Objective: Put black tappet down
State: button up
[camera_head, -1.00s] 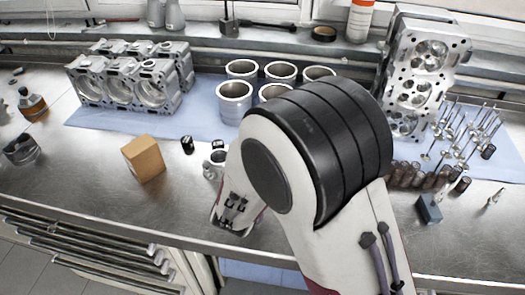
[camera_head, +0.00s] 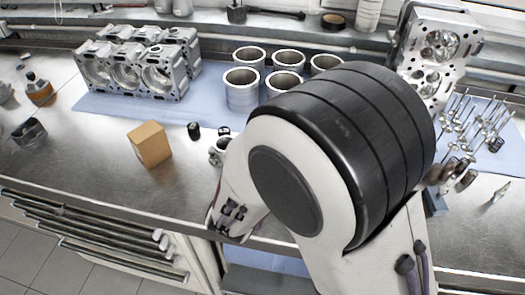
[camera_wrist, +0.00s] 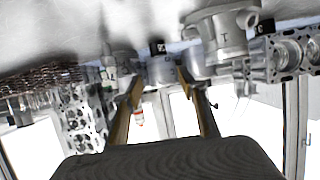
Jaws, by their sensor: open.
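In the wrist view, which looks upside down, one black tappet (camera_wrist: 157,47) shows beyond and between my fingertips, and another (camera_wrist: 265,26) is further right. My gripper (camera_wrist: 160,80) is open, and nothing shows held between its two fingers. The fingers are hidden behind my arm in the head view.
A cardboard box (camera_head: 149,144) stands left of the tappets. Cylinder liners (camera_head: 242,90) and an engine block (camera_head: 135,70) stand behind on a blue mat (camera_head: 185,108). A cylinder head (camera_head: 436,52) and valves (camera_head: 478,125) are at right. Bare bench lies left of the box.

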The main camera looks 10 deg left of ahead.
dwell(0.4)
jog(key=shift+w+d+r+y, duration=0.15)
jog(key=shift+w+r+y, duration=0.15)
jog(key=shift+r, duration=0.35)
jog(key=s+d+r+g+y, duration=0.4)
jog(key=d+r, duration=0.4)
jog(key=r, duration=0.2)
jog(key=s+d+r+g+h, duration=0.1)
jog(key=s+d+g+h, duration=0.3)
jog(key=s+d, duration=1.6)
jog(key=shift+s+d+r+h, duration=0.15)
jog(key=shift+s+d+h, duration=0.2)
jog(key=shift+s, duration=0.3)
